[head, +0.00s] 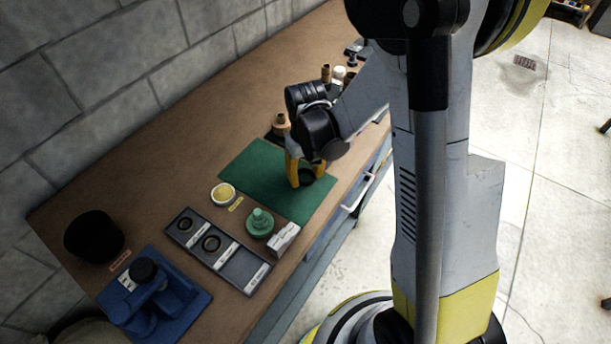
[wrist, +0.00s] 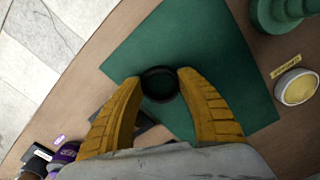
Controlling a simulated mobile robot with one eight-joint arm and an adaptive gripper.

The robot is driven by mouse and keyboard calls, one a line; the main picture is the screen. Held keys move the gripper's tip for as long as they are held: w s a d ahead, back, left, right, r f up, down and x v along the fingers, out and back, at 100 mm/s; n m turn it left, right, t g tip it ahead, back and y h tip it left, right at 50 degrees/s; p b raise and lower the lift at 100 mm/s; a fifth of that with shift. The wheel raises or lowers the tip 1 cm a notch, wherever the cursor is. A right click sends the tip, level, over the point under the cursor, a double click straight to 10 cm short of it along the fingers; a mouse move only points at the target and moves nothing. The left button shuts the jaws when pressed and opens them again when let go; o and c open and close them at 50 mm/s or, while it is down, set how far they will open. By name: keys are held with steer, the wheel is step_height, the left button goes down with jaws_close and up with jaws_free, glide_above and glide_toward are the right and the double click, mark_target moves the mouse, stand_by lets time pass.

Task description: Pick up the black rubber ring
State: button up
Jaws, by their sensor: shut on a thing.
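The black rubber ring (wrist: 159,84) is between the fingertips of my gripper (wrist: 157,88) in the wrist view, over the green mat (wrist: 215,62). The yellow fingers are shut on its two sides. In the head view my gripper (head: 303,178) points down at the mat (head: 243,162), with the dark ring (head: 306,176) partly showing by the fingers. I cannot tell whether the ring still touches the mat.
A grey tray (head: 245,268) with compartments holds two dark rings. Near it stand a green knobbed piece (head: 261,223), a yellow-filled tin (head: 223,193), a white box (head: 284,238), a blue device (head: 160,300) and a black pot (head: 93,237). A block wall runs behind the bench.

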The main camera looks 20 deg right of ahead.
steer(key=r+p, duration=0.1)
steer(key=r, duration=0.1)
steer(key=d+r+p, duration=0.1)
steer(key=r, duration=0.1)
steer(key=shift+s+d+r, duration=0.1)
steer(key=shift+r, duration=0.15)
steer(key=d+r+p, duration=0.1)
steer(key=d+r, duration=0.2)
steer(key=d, duration=0.2)
steer(key=s+d+r+p, duration=0.1)
steer(key=d+r, duration=0.1)
steer(key=d, duration=0.3)
steer(key=shift+s+d+r+p, duration=0.2)
steer(key=shift+r+p, duration=0.1)
steer(key=shift+r, duration=0.1)
steer(key=shift+c, duration=1)
